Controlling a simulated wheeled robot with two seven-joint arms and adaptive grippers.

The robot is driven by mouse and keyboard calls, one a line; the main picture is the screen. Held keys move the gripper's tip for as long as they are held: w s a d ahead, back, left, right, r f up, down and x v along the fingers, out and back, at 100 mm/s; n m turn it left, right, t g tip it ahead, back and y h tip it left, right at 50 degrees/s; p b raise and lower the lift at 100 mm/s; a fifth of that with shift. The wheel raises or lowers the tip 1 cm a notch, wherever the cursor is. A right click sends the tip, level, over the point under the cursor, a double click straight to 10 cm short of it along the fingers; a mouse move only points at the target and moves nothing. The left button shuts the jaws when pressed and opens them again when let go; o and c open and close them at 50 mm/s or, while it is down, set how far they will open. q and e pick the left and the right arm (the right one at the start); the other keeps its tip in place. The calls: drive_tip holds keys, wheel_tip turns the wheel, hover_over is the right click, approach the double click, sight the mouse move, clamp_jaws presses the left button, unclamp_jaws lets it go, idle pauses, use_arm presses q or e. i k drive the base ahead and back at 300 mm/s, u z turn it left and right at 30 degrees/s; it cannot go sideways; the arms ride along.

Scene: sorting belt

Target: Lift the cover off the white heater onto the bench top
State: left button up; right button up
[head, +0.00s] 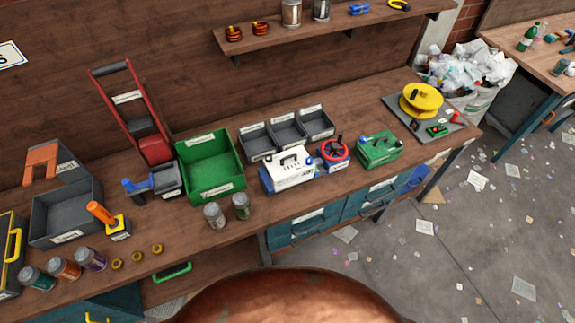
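The white heater (287,170) is a small white box on the wooden bench top (335,186), right of the green bin. A dark handle shows on its top face, with dark markings near it. I cannot tell where its cover ends and its body begins; the top looks closed. Neither of my grippers shows in the head view.
A green bin (207,162) stands left of the heater and grey bins (288,132) stand behind it. A red valve wheel (334,150) and a green box (379,149) are on its right. Two jars (214,216) stand at front left. Some bench in front is bare.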

sight(289, 167)
drive_tip(key=u, duration=0.05)
drive_tip(key=k, duration=0.75)
drive_tip(key=z, duration=0.8)
drive_tip(key=i, duration=0.5)
drive_tip(key=u, duration=0.05)
